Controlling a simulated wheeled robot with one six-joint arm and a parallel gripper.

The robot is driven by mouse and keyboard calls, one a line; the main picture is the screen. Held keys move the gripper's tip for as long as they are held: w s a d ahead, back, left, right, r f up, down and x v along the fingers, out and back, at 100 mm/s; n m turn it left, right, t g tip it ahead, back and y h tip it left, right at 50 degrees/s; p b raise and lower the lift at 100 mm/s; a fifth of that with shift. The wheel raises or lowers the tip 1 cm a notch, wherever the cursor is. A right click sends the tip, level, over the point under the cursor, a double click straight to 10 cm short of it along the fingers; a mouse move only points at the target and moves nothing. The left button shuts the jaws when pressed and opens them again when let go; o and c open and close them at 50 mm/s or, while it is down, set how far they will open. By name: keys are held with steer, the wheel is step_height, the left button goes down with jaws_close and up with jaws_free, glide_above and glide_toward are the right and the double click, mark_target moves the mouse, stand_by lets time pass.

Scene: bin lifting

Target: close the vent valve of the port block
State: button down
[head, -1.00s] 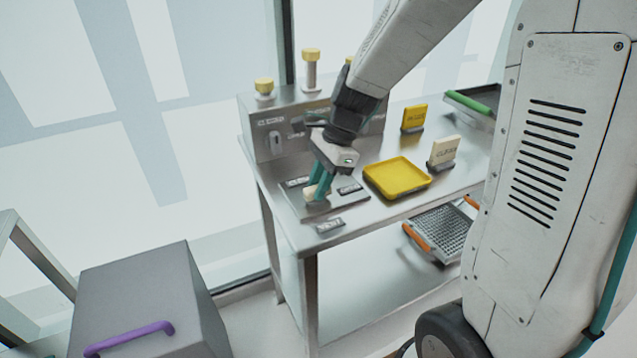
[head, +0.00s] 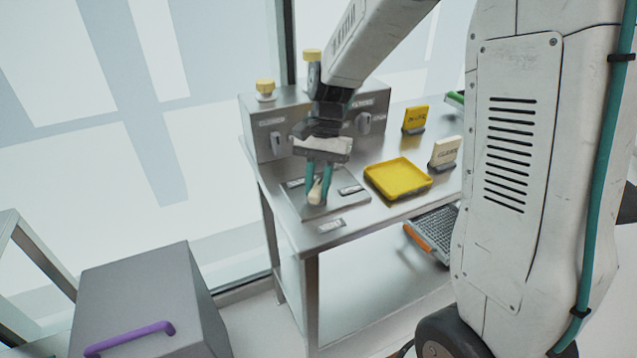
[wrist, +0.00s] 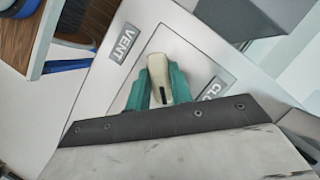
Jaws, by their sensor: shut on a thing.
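The port block's vent valve has a cream handle (head: 316,193) on a grey plate (head: 345,205) at the front left of the steel bench. My gripper (head: 319,182) is above the plate, its teal fingers on either side of the handle and shut on it. In the wrist view the handle (wrist: 159,78) stands between the fingertips (wrist: 157,88), with a dark mark on its face. The VENT label (wrist: 122,43) is to its upper left. A label reading "CLO" (wrist: 213,90) is to its right, partly hidden by my gripper.
A yellow tray (head: 398,192) and a cream sign (head: 445,153) stand right of the plate. A grey box with yellow-capped posts (head: 270,112) is behind my gripper. A yellow sign (head: 415,119) stands farther back. A grey bin with a purple handle (head: 128,340) is at the lower left.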

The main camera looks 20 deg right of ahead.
steer(key=n, duration=0.2)
steer(key=n+h, duration=0.1)
steer(key=n, duration=0.1)
steer(key=shift+w+a+n+g+h, duration=0.15)
steer(key=shift+n+g+h, duration=0.15)
steer(key=shift+g, duration=0.1)
steer(key=shift+a+n+h, duration=0.1)
steer(key=shift+n+h, duration=0.7)
steer(key=shift+n, duration=1.2)
steer(key=c, duration=1.2)
jaws_free()
steer(key=shift+c, duration=0.2)
steer(key=shift+r, duration=0.15)
steer(key=v, duration=0.7)
steer(key=shift+w+r, duration=0.2)
steer(key=shift+r, duration=0.05)
